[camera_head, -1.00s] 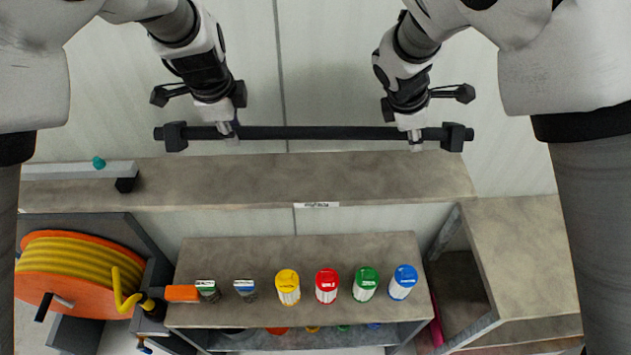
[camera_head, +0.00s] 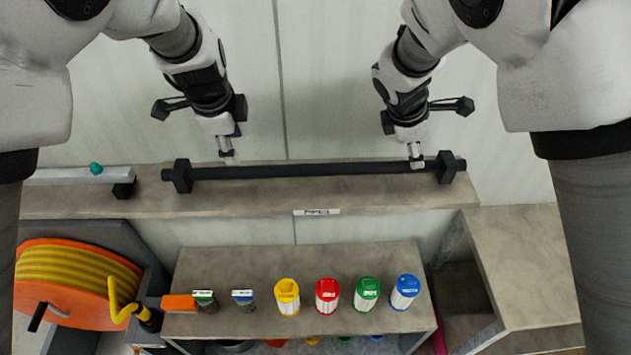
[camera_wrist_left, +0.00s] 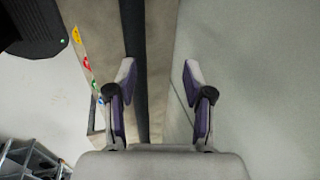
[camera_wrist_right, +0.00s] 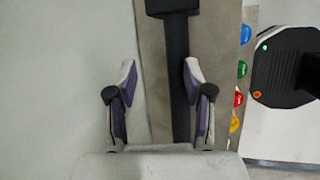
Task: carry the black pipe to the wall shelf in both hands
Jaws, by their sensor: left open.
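The black pipe (camera_head: 310,171), with a block near each end, lies level along the wall shelf (camera_head: 240,197) in the head view. My left gripper (camera_head: 227,155) is open and empty, just behind and above the pipe's left part. In the left wrist view the pipe (camera_wrist_left: 133,35) runs below, near the left finger. My right gripper (camera_head: 416,160) is open, its tips overlapping the pipe's right part in the head view. In the right wrist view its fingers are spread, and the pipe (camera_wrist_right: 178,65) with an end block (camera_wrist_right: 171,6) lies nearer the right finger.
A lower shelf holds yellow (camera_head: 287,297), red (camera_head: 327,296), green (camera_head: 366,294) and blue (camera_head: 405,292) containers. An orange hose reel (camera_head: 75,280) stands at lower left. A pale bar with a teal knob (camera_head: 96,168) lies left of the pipe. The wall is close behind.

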